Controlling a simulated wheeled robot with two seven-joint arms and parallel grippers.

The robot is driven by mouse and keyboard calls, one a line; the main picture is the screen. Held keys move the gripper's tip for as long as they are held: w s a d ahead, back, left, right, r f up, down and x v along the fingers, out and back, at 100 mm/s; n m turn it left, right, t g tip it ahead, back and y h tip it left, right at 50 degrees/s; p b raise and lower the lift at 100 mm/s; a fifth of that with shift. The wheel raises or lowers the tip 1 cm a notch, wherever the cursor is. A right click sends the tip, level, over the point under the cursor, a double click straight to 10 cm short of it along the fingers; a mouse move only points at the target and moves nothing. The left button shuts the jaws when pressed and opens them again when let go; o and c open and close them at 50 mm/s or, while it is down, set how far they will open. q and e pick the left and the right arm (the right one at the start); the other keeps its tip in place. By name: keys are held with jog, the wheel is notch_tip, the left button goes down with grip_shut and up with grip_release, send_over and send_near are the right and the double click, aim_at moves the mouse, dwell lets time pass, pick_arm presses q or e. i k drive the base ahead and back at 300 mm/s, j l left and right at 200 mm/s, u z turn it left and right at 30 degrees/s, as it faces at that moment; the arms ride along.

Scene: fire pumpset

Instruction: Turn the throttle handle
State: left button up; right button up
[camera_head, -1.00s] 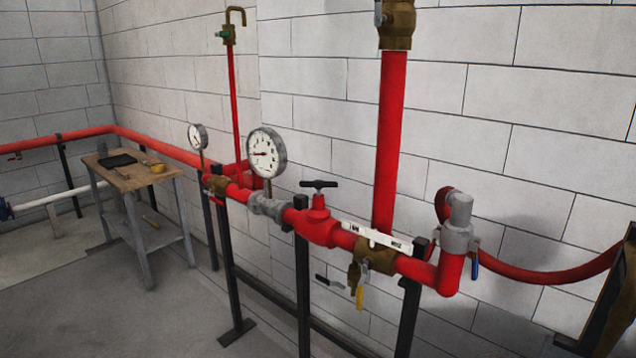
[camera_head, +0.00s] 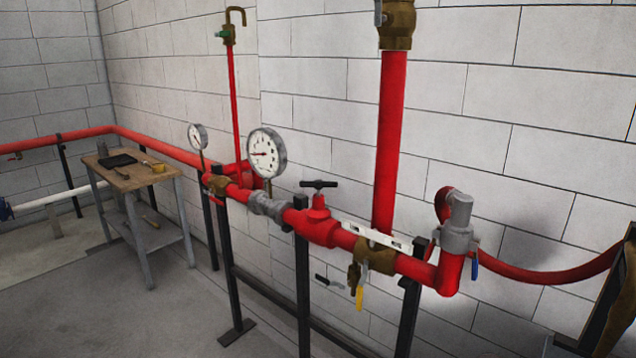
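A black T-shaped handle (camera_head: 319,184) sits on top of a red valve body (camera_head: 319,226) in the middle of the red pipe run. It looks like the throttle handle, and its bar lies roughly level, left to right in the picture. Nothing touches it. A yellow lever (camera_head: 360,297) hangs below the brass valve (camera_head: 375,256) to its right, and a black-tipped lever (camera_head: 327,281) sticks out below and left of that valve. Neither of my grippers shows in the head view.
A large round gauge (camera_head: 266,154) and a smaller gauge (camera_head: 198,137) stand left of the handle. A white level (camera_head: 376,236) lies along the pipe. Black posts (camera_head: 302,295) hold up the pipe. A small workbench (camera_head: 130,176) stands at left. Front floor is clear.

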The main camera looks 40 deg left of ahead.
aim_at(318, 184)
jog(key=j+z, duration=0.5)
jog(key=z, duration=0.25)
jog(key=k+j+z, duration=0.15)
jog(key=j, duration=0.25)
jog(key=j+z, duration=0.1)
jog(key=j, duration=0.3)
jog(key=k+j+z, duration=0.15)
jog(key=j, duration=0.2)
jog(key=k+j, duration=0.1)
jog(key=j, duration=0.25)
jog(key=k+j, duration=0.15)
jog(key=j, duration=0.2)
jog(key=k+j, duration=0.1)
jog(key=j, duration=0.25)
jog(key=k+j, duration=0.15)
jog(key=j, duration=0.15)
